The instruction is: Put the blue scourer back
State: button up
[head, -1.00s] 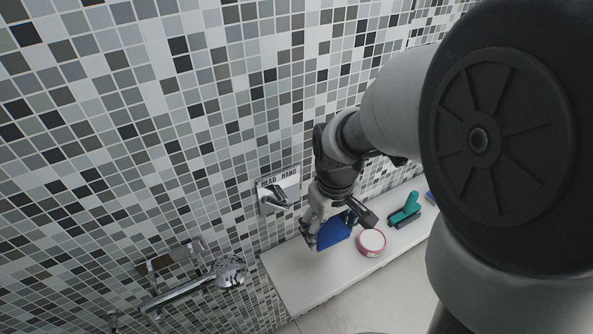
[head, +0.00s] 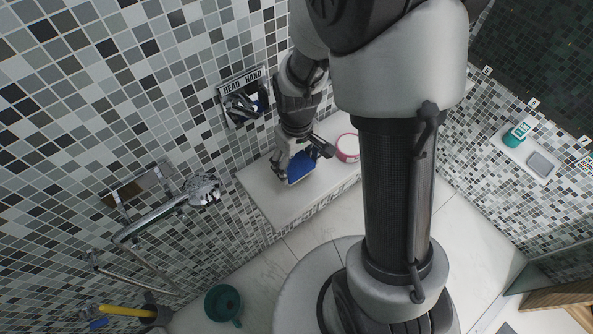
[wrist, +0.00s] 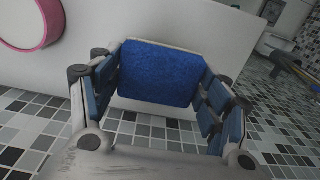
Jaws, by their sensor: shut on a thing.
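The blue scourer (head: 301,167) is a flat blue pad with a pale backing edge. My gripper (head: 303,157) is shut on it, pointing down over the white ledge (head: 259,189) along the tiled wall. In the wrist view, the scourer's textured blue face (wrist: 160,73) spans the space between the two fingers. I cannot tell from the head view whether its lower edge touches the ledge. No spot marked for the scourer is clear in view.
A pink-rimmed round tub (head: 347,148) stands on the ledge just right of my gripper. A wall plate lettered HEAD HAND (head: 243,90) is above left. A shower head (head: 203,188) juts out at left. A teal pot (head: 223,303) is below. A teal bottle (head: 516,134) stands on a shelf at right.

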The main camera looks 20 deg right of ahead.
jog(key=shift+f+b, duration=0.7)
jog(key=shift+f, duration=1.35)
jog(key=shift+c, duration=0.3)
jog(key=o, duration=1)
notch_tip(320, 180, up, 13)
jog(key=p, duration=0.4)
jog(key=shift+f, duration=0.15)
notch_tip(320, 180, up, 10)
jog(key=m+t, duration=0.1)
jog(key=t, duration=0.1)
send_over(297, 171)
jog(key=s, duration=0.3)
jog(key=s+r+m+t, duration=0.2)
jog(key=s+r, duration=0.5)
jog(key=s, duration=0.3)
jog(key=shift+d+r+m+t, duration=0.25)
jog(key=shift+d+m+t, duration=0.05)
